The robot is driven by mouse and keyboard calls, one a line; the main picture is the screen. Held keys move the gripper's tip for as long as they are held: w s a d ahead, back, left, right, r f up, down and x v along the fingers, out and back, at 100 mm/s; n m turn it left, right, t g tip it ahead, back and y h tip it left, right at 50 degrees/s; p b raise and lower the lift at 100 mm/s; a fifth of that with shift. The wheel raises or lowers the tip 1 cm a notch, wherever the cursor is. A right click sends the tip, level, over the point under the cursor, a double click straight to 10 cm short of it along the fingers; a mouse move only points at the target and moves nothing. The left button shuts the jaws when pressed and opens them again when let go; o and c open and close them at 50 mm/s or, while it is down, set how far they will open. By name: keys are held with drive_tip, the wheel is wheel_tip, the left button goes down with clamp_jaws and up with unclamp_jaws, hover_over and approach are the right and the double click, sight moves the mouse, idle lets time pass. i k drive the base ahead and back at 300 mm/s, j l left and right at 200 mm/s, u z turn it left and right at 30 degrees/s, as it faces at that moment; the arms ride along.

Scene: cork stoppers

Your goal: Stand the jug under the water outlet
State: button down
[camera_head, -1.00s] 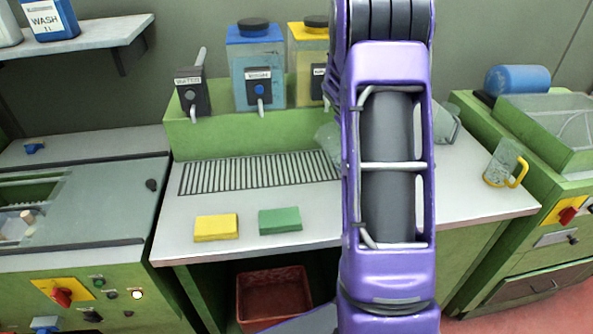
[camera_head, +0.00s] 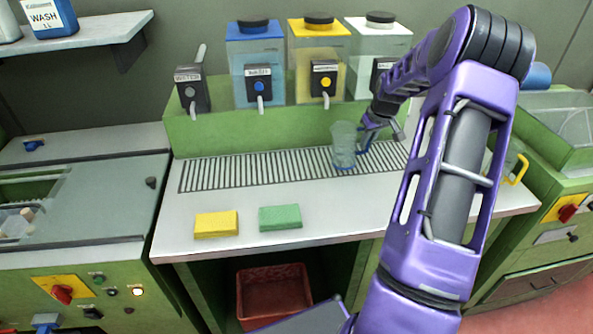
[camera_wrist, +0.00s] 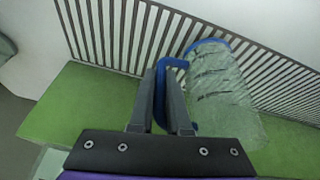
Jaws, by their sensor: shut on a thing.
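The jug (camera_head: 343,144) is clear with a blue base and a blue handle. My gripper (camera_head: 372,138) is shut on its handle, to the right of the jug. In the wrist view the fingers (camera_wrist: 165,90) close on the blue handle, and the jug (camera_wrist: 222,95) lies to their right. The jug looks upright over the drain grate (camera_head: 250,170); I cannot tell whether it touches it. The water outlet (camera_head: 192,100), a dark box labelled WATER with a spout and lever, is at the left of the green back panel, well left of the jug.
Blue (camera_head: 255,60), yellow (camera_head: 318,62) and white-lidded (camera_head: 379,45) tanks with taps stand behind the grate. A yellow sponge (camera_head: 216,224) and a green sponge (camera_head: 280,217) lie in front. A yellow-handled jug (camera_head: 510,160) stands at right. The grate's left part is clear.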

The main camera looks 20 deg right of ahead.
sight(214, 170)
drive_tip(key=k+j, duration=0.2)
drive_tip(key=k, duration=0.3)
drive_tip(key=k+j, duration=0.2)
drive_tip(key=k, duration=0.25)
